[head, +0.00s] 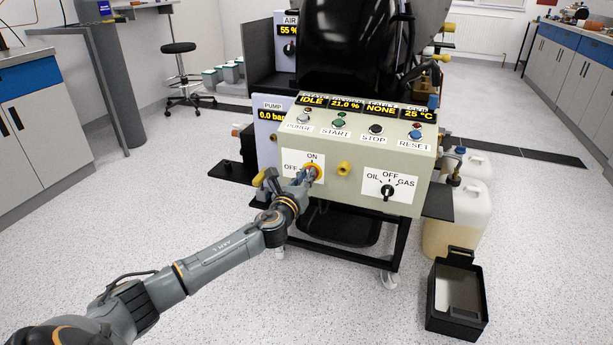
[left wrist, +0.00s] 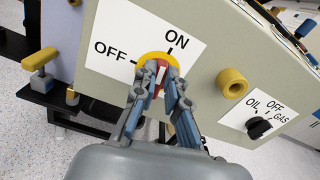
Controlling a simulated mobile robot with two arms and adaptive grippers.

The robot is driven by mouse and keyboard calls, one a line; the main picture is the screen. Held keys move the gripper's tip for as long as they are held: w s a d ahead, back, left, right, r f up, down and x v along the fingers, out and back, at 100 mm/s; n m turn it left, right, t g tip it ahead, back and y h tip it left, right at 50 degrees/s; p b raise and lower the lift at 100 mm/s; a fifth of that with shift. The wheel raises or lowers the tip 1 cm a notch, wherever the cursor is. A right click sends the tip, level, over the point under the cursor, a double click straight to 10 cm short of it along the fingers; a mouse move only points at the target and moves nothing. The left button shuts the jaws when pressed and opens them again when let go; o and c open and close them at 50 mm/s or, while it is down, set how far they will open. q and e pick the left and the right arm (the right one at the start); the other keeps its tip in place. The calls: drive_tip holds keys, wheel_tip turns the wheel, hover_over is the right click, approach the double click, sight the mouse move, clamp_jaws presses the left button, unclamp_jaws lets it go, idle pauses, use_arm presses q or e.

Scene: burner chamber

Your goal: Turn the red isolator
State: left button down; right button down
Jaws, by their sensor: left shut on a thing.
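The red isolator (head: 312,174) is on the front panel of the control box (head: 343,154), on a yellow round plate beside the labels OFF and ON. In the left wrist view the isolator (left wrist: 160,76) shows a red handle between the fingertips, in front of the yellow plate (left wrist: 156,58). The handle's pointer is partly hidden by the fingers, so its exact setting is hard to tell. My left gripper (head: 303,178) reaches the panel from below and left. In the left wrist view the left gripper (left wrist: 161,86) is shut on the red handle. My right gripper is not in view.
A yellow knob (head: 344,168) and a black OIL/OFF/GAS selector (head: 387,191) sit right of the isolator. A yellow-handled valve (left wrist: 40,60) is left of the panel. A black tray (head: 456,295) and a jerrycan (head: 457,220) stand on the floor at right.

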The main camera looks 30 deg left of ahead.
use_arm(q)
drive_tip(key=shift+s+a+f+n+p, duration=0.1)
drive_tip(key=shift+a+f+n+p, duration=0.15)
drive_tip(key=shift+n, duration=2.4)
drive_tip(key=shift+a+f+n+p, duration=0.15)
drive_tip(key=shift+n+p, duration=0.15)
drive_tip(key=shift+n, duration=2.3)
drive_tip(key=shift+s+a+f+n+p, duration=0.15)
drive_tip(key=shift+f+n+p, duration=0.1)
drive_tip(key=shift+n, duration=2.4)
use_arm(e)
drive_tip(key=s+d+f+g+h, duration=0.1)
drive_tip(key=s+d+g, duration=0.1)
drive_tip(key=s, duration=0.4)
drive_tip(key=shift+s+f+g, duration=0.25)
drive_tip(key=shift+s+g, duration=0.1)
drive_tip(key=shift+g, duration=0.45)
use_arm(q)
drive_tip(key=shift+w, duration=0.1)
drive_tip(key=c, duration=1.4)
unclamp_jaws()
